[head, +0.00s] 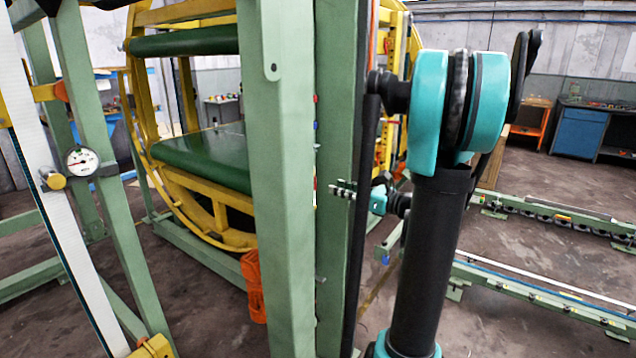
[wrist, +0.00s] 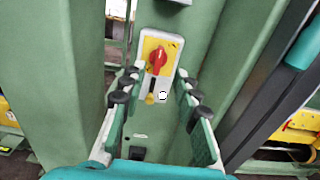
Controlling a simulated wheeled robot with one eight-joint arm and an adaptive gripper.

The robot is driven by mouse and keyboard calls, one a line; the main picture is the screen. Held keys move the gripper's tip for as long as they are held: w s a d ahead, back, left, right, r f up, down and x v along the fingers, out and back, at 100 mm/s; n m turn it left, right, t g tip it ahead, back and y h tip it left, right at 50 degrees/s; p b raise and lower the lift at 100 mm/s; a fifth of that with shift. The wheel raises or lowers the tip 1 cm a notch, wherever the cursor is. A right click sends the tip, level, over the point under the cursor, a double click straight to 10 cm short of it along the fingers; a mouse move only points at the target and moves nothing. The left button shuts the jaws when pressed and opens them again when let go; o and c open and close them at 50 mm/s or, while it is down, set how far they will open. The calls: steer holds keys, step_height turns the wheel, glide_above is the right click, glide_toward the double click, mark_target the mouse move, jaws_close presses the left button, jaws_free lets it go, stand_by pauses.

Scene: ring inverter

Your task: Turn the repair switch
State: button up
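The repair switch (wrist: 158,60) is a red rotary knob on a yellow square, set in a pale plate on a green post. It shows in the wrist view, upper middle; I cannot make it out in the head view. Below the knob the plate carries a dark slot, a small yellow part and a white round spot. My gripper (wrist: 157,76) is open and empty. Its fingers with black pads stand apart on either side of the switch plate, with the knob beyond the tips. I cannot tell the remaining distance. In the head view only small parts of the gripper show beside the post.
Green posts (head: 281,150) flank the switch closely on both sides. A large yellow ring frame (head: 150,140) with green platforms stands behind. A round gauge (head: 82,160) is at left. Low green rails (head: 545,285) lie on the floor at right, with open floor between.

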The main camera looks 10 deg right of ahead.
steer(key=x, duration=0.8)
steer(key=shift+w+a, duration=0.25)
jaws_close()
